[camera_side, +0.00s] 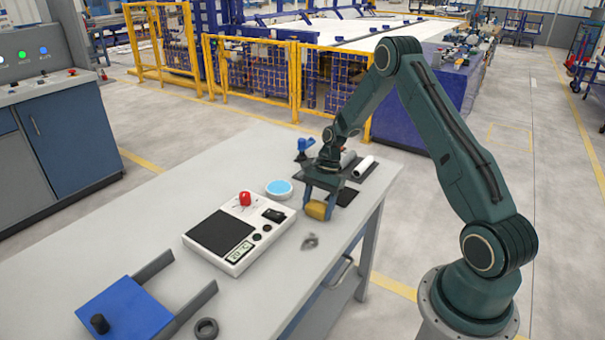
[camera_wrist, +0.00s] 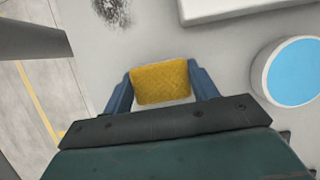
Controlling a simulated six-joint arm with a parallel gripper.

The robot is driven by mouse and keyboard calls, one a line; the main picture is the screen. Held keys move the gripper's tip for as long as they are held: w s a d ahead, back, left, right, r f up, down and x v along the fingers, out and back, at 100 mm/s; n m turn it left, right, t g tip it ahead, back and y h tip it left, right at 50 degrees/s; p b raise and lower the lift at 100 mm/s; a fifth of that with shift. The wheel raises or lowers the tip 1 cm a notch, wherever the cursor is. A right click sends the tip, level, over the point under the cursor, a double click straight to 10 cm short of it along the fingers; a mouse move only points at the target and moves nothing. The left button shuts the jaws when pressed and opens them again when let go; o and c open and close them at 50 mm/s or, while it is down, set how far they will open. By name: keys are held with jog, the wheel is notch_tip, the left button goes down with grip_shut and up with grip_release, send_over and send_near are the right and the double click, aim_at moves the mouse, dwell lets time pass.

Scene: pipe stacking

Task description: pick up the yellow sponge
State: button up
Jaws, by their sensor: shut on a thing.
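The yellow sponge (camera_side: 316,210) is between the fingers of my gripper (camera_side: 320,204) near the right edge of the table. In the wrist view, the sponge (camera_wrist: 160,83) sits between the two blue fingers of my gripper (camera_wrist: 160,88), which are shut on its sides. The side view does not clearly show whether the sponge touches the table or is slightly above it.
A round white dish with a blue top (camera_side: 279,188) stands close by; it also shows in the wrist view (camera_wrist: 292,72). A white device with a display (camera_side: 240,234) is to the left. A dark smudge (camera_side: 310,241) lies nearby. White pipes (camera_side: 363,166) lie behind on a dark mat.

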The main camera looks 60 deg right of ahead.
aim_at(318, 205)
jog(key=shift+r, duration=0.1)
notch_tip(318, 205, up, 20)
dwell(0.7)
dwell(0.4)
